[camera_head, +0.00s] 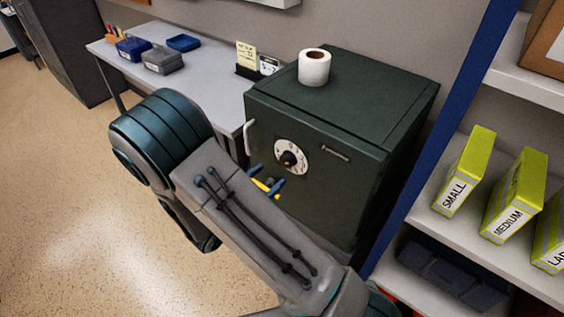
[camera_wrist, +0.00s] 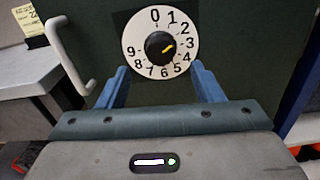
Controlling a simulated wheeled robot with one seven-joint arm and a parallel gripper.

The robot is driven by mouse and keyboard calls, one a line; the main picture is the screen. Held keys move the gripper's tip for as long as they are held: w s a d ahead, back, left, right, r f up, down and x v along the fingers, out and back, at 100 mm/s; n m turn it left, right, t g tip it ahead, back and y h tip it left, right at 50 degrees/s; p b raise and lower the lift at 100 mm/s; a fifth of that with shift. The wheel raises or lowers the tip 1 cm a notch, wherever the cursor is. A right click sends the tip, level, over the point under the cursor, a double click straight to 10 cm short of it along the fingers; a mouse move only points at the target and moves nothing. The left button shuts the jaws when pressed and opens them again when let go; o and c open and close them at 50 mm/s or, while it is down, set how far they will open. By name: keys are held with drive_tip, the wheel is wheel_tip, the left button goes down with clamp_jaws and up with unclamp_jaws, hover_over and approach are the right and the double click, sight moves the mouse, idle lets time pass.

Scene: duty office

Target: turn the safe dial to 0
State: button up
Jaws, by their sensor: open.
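The dark green safe (camera_head: 340,180) stands right of the desk. On its door is a white dial (camera_head: 292,157) with digits around a black knob; the dial also shows in the wrist view (camera_wrist: 141,30). The 0 is at the top, and the knob's yellow mark (camera_wrist: 168,48) points right, roughly toward the 3. My gripper (camera_head: 268,185) is in front of the door, just below and left of the dial. In the wrist view its two blue fingers (camera_wrist: 162,82) are spread wide below the knob, with nothing between them. The fingers appear clear of the knob.
A white door handle (camera_wrist: 68,58) stands out left of the dial. A paper roll (camera_head: 315,70) sits on the safe. The desk (camera_head: 212,82) at left holds blue and grey boxes. A shelf with yellow-green boxes (camera_head: 465,172) is at right. Floor at left is clear.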

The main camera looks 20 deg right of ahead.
sight(284, 163)
drive_tip(key=x, duration=0.6)
drive_tip(key=shift+w+d+p, duration=0.25)
drive_tip(key=shift+p, duration=0.15)
drive_tip(key=c, duration=1)
